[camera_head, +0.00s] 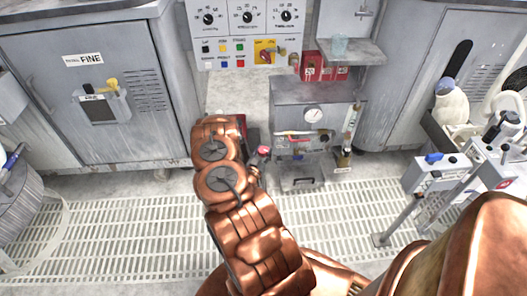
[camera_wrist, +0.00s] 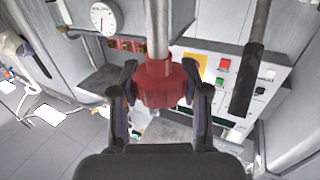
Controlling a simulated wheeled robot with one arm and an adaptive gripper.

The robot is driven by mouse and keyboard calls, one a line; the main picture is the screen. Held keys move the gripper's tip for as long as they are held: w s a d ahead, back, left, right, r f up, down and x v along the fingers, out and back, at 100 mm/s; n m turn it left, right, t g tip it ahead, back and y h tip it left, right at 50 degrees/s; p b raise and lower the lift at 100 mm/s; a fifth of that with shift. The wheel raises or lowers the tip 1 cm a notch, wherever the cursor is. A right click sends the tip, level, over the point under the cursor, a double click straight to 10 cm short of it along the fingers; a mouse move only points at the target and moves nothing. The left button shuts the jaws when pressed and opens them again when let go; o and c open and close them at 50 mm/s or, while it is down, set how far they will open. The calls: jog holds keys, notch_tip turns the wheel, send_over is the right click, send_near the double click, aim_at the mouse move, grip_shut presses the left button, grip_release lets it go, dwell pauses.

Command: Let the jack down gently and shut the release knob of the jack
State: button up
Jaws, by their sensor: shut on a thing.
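In the wrist view a red lobed knob (camera_wrist: 158,88) sits on a bright metal shaft (camera_wrist: 158,28). It looks like the jack's release knob. My gripper (camera_wrist: 159,74) has one finger on each side of it and is shut on it. A dark bar with a black grip (camera_wrist: 246,80) stands to the right, apart from the fingers; it may be the jack's handle. In the head view my arm covers the gripper and most of the jack. Part of a red body (camera_head: 241,124) shows behind my arm. The height of the jack cannot be told.
A grey cabinet with a gauge (camera_head: 313,115) stands right of my arm, a pink-topped knob (camera_head: 264,151) beside the arm. A control panel (camera_head: 248,42) is behind. The FINE cabinet (camera_head: 92,125) is at left.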

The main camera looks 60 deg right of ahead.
jog(key=shift+r, duration=0.1)
jog(key=o, duration=1.2)
jog(key=shift+c, duration=0.2)
jog(key=v, duration=1.2)
